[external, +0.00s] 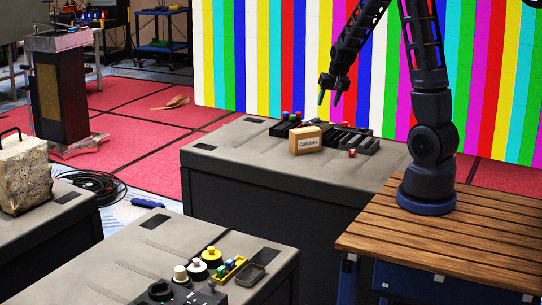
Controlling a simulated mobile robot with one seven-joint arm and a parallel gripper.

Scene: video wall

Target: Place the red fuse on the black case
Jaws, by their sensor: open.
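My gripper (329,101) is open and empty, pointing down above the far grey bench, in front of the striped wall. A small red piece (352,153), perhaps the red fuse, is on or against the near right edge of a low black case (366,144); I cannot tell which. The case lies on the bench below and right of my gripper. Another small red piece (285,114) stands with a blue one farther left, among dark parts behind the cardboard box. It is too small to identify.
A labelled cardboard box (307,141) stands at the black case's left, below my gripper. The bench top (225,150) is clear on its left. A nearer bench holds white and yellow knobs (211,255), a yellow tray (230,270) and a dark dish (251,275).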

